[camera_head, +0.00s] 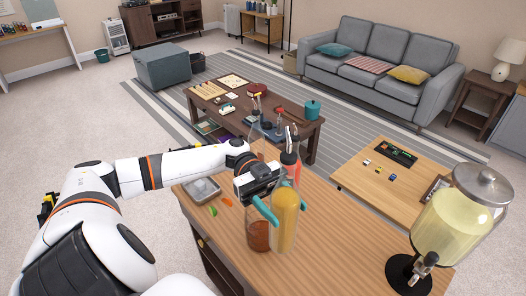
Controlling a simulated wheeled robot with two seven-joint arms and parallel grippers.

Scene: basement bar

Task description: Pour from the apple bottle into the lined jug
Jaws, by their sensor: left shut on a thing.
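A tall clear bottle of yellow-orange liquid (285,222) is upright over the wooden counter (335,240); it looks like the apple bottle, though no label is readable. My left gripper (284,207) reaches in from the left, its teal fingers on either side of this bottle, shut on it. A clear vessel with red-brown liquid (258,236) stands just left of the bottle, partly hidden by the fingers. I cannot tell whether it is the lined jug; no lines are readable. My right gripper is out of view.
A drink dispenser with pale yellow liquid (455,217) stands at the counter's right. A bottle with pinkish-red contents (291,166) is behind the gripper. The counter between bottle and dispenser is clear.

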